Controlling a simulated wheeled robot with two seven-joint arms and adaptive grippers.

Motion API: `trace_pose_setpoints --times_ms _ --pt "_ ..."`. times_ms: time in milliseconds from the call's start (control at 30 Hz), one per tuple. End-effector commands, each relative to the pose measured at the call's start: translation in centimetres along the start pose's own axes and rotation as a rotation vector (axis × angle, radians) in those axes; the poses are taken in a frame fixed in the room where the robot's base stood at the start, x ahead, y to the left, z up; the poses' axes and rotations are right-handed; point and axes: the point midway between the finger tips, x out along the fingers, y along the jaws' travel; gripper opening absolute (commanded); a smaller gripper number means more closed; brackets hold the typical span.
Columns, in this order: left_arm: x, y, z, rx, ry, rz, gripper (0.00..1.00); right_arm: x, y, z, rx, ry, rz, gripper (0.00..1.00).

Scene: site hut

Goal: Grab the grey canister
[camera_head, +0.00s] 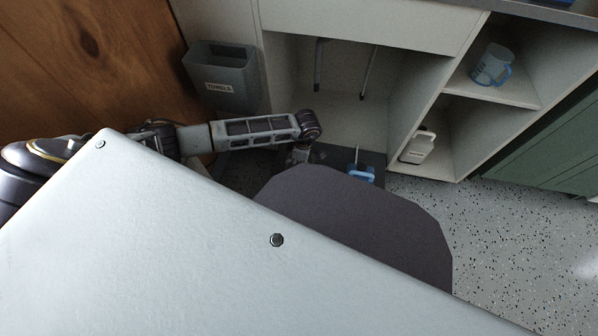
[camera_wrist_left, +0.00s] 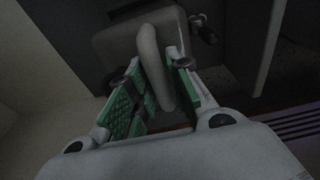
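In the left wrist view a grey canister (camera_wrist_left: 115,42) fills the top middle, with a thick looped handle (camera_wrist_left: 152,62) rising toward the camera. My left gripper (camera_wrist_left: 160,72) has its green-padded fingers on either side of this handle. The fingers look spread, with a gap on the left side; contact on the right side is hard to judge. In the head view my left arm reaches into the open space under the counter, and its gripper (camera_head: 300,156) is small and partly hidden. I cannot make out the canister there. My right gripper is out of view.
A blue-handled item (camera_head: 361,174) stands close right of my left gripper. A white jug (camera_head: 419,146) is on the lower shelf, a blue-and-white jug (camera_head: 491,66) above. A grey towels bin (camera_head: 222,72) hangs at left. Cabinet walls flank the arm. Speckled floor (camera_head: 510,225) is clear at right.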

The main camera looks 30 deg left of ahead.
Motion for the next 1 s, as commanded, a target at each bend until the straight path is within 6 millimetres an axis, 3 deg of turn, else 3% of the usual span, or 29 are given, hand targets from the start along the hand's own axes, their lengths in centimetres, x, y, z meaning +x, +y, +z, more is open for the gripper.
trace_pose_setpoints --times_ms 133,300,1000 --pt "-0.01 0.00 0.01 0.000 0.000 0.000 0.20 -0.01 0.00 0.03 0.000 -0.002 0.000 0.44" --pt "-0.02 0.00 0.02 0.000 0.000 0.000 0.00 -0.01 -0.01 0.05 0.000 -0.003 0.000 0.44" --pt "-0.24 0.18 0.09 -0.001 -0.003 0.004 0.00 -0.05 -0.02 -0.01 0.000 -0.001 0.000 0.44"
